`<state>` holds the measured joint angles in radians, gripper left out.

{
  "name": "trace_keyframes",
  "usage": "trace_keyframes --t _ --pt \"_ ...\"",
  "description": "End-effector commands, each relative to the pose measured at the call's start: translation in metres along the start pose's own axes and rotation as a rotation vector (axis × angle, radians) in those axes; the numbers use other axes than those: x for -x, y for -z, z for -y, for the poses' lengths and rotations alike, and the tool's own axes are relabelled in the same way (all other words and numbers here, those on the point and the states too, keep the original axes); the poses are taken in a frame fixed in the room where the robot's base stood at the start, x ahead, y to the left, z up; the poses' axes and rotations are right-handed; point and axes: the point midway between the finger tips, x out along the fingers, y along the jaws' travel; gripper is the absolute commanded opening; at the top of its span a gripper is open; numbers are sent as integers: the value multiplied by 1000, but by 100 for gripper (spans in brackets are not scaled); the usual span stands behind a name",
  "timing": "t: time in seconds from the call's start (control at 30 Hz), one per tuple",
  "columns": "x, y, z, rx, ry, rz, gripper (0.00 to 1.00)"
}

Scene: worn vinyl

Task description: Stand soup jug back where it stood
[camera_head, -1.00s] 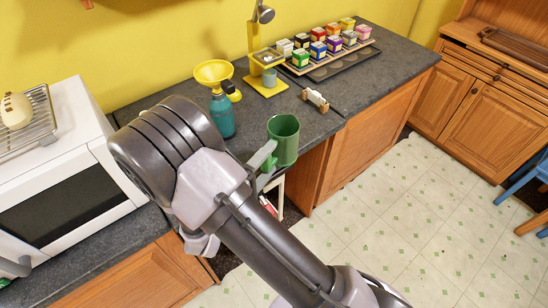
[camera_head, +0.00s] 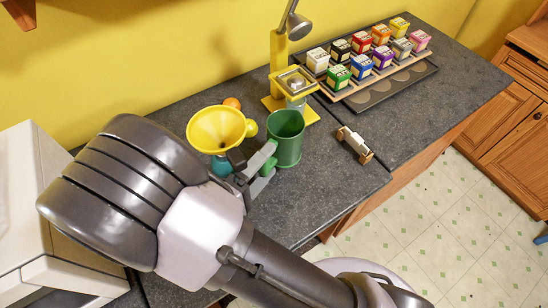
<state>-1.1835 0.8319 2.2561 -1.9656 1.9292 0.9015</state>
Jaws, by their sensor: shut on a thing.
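The soup jug, a green open-topped cylinder (camera_head: 288,150), is upright over the grey counter, right of the yellow funnel. My gripper (camera_head: 264,166) is shut on its left side, where the handle is; the exact grip is partly hidden by my arm. I cannot tell whether the jug's base touches the counter or hangs just above it. Its inside looks empty from here.
A yellow funnel (camera_head: 216,129) on a teal bottle (camera_head: 221,166) stands close left. A yellow stand with a lamp (camera_head: 279,60) is just behind. A small wooden holder (camera_head: 355,145) lies right. Several coloured boxes fill a rack (camera_head: 406,70). Counter front right is clear.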

Motion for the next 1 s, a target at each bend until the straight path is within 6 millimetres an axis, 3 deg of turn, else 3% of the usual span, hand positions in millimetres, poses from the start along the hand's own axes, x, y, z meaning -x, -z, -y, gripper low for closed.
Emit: trace_keyframes --t 0.47,1.0 --pt "2 0 2 1 1 -3 5" --pt "2 -1 58 1 1 -3 5"
